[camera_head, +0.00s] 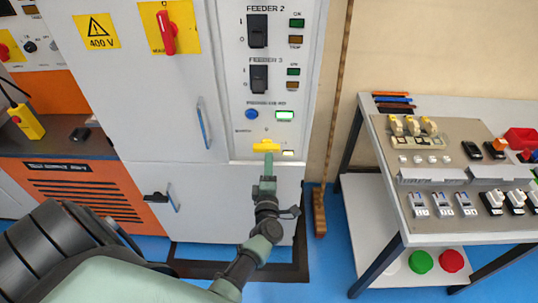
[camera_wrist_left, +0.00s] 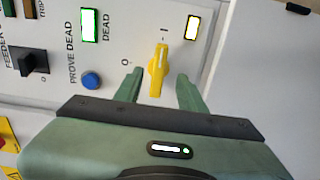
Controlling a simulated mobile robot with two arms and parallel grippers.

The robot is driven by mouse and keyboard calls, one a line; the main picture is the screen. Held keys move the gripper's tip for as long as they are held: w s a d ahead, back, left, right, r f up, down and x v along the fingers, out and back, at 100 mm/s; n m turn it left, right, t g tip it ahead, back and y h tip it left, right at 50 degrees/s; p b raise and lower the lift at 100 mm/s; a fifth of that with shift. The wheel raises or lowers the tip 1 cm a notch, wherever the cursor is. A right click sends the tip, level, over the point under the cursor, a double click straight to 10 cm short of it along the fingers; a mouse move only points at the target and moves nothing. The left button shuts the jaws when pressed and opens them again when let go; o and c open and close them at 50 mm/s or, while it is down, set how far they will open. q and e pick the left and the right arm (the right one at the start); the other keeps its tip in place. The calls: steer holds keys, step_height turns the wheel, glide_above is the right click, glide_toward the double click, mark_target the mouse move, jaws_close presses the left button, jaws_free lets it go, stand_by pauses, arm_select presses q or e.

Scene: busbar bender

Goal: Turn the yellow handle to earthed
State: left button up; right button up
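The yellow handle (camera_head: 267,146) sits low on the grey panel, below the blue button, and lies level in the head view. In the left wrist view the yellow handle (camera_wrist_left: 158,70) stands between my fingers, its narrow end toward the "I" mark; an "O" mark is to its left. My left gripper (camera_head: 268,160) is in front of it, just below in the head view. In the left wrist view my left gripper (camera_wrist_left: 160,80) is open, one finger on each side, with gaps to the handle. Contact in depth cannot be told. My right gripper is not in view.
Beside the handle are the blue button (camera_wrist_left: 92,80) and a lit green "DEAD" indicator (camera_wrist_left: 90,25). Black feeder switches (camera_head: 258,80) are above. A red handle (camera_head: 166,33) is on the left cabinet. A workbench (camera_head: 400,215) with switchgear stands right.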

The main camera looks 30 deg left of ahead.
arm_select(q)
steer(key=shift+v, duration=1.35)
